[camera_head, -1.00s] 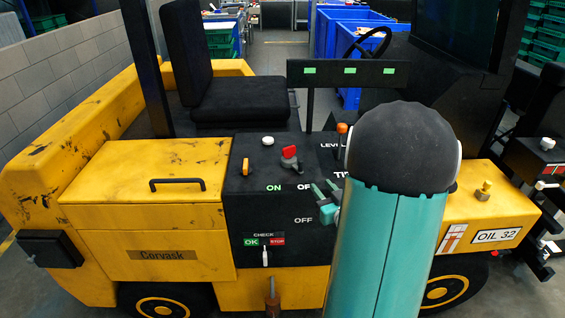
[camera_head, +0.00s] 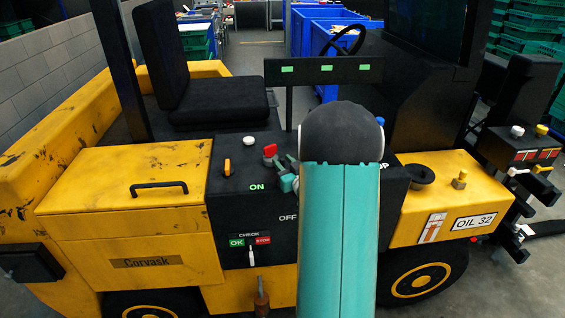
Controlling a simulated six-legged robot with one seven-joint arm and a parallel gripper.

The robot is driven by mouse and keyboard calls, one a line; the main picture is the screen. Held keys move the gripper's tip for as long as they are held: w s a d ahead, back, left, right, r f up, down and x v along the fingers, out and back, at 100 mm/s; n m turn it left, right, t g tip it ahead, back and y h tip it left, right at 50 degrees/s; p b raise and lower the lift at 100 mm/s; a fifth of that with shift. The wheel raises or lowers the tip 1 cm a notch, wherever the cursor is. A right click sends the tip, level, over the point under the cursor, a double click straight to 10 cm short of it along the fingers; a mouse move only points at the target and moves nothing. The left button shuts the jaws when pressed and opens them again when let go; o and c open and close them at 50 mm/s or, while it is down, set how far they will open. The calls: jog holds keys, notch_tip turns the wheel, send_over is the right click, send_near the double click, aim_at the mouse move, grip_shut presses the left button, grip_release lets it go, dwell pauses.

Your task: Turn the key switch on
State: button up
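A red switch handle (camera_head: 270,150), which looks like the key switch, stands on the black control panel (camera_head: 226,205) of the yellow machine. A green ON label (camera_head: 257,187) is printed below it. My teal gripper (camera_head: 280,163) is just below and right of the red handle, its fingers at or very near it. I cannot tell whether they touch it or how far apart they are.
An orange knob (camera_head: 227,167) and a white button (camera_head: 249,141) sit left of the red handle. A CHECK switch (camera_head: 250,255) is on the panel's front. A black bar with green marks (camera_head: 330,70) stands behind. A seat (camera_head: 215,103) is at the back left.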

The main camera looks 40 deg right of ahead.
jog(key=shift+w, duration=0.5)
grip_shut()
jog(key=shift+w+a+m+g+h, duration=0.1)
jog(key=shift+a+m+g+h, duration=0.3)
jog(key=shift+m+h, duration=0.4)
jog(key=shift+w+a+m+g+h, duration=0.1)
jog(key=shift+a+m+g+h, duration=0.4)
jog(key=shift+h, duration=0.5)
jog(key=shift+w+a+m+g+h, duration=0.1)
jog(key=shift+a+m+g+h, duration=0.25)
jog(key=shift+m+h, duration=0.45)
jog(key=shift+w+a+m+g+h, duration=0.2)
jog(key=shift+a+m+g+h, duration=0.1)
jog(key=shift+m+g+h, duration=0.5)
jog(key=shift+w+a+m+g+h, duration=0.25)
jog(key=shift+m+g+h, duration=0.3)
jog(key=shift+h, duration=0.45)
jog(key=shift+a+r+m+g+h, duration=0.1)
jog(key=shift+a+m+g+h, duration=0.05)
jog(key=shift+m+g+h, duration=0.25)
grip_release()
jog(key=shift+w, duration=0.1)
